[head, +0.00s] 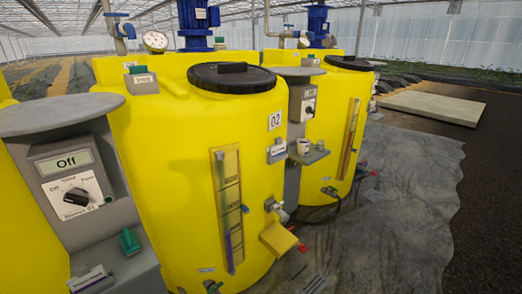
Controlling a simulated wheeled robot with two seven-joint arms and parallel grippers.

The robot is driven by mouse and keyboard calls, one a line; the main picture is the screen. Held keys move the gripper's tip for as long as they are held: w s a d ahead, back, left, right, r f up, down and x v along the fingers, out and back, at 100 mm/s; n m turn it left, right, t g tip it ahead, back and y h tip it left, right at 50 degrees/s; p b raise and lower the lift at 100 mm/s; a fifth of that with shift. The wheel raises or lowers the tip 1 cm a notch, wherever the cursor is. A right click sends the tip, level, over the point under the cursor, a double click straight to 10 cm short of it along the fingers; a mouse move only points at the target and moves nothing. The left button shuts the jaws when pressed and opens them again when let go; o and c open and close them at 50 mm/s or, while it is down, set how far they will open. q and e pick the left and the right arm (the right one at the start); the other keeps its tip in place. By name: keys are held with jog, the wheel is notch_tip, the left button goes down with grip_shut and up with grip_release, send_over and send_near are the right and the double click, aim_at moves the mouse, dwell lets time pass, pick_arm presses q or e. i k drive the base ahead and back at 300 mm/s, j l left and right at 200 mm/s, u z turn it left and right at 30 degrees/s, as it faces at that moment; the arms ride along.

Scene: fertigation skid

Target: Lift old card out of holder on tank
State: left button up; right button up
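The yellow tank (176,190) marked 02 stands in the middle of the head view. On its right side, below the 02 label (275,121), a small grey holder (277,158) carries a white card (278,149) with dark print too small to read. Another small light plate with print (144,78) sits in a grey block on the tank's upper left shoulder. I cannot tell from the view which card is the old one. Neither of my grippers is in view.
A grey control box (75,180) reading Off, with a knob, a green item (130,241) and a white-labelled piece (90,279) on its ledge, stands at left. A yellow block (279,239) juts from the tank's lower right. A second yellow tank (337,130) stands behind.

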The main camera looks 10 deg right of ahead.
aim_at(279, 148)
jog(key=i+l+u, duration=0.2)
jog(key=l, duration=0.2)
jog(key=i+l+u, duration=0.1)
jog(key=l+u, duration=0.15)
jog(key=l, duration=0.15)
jog(key=i+l+u, duration=0.2)
jog(key=l, duration=0.25)
jog(key=l+u, duration=0.2)
jog(key=l, duration=0.25)
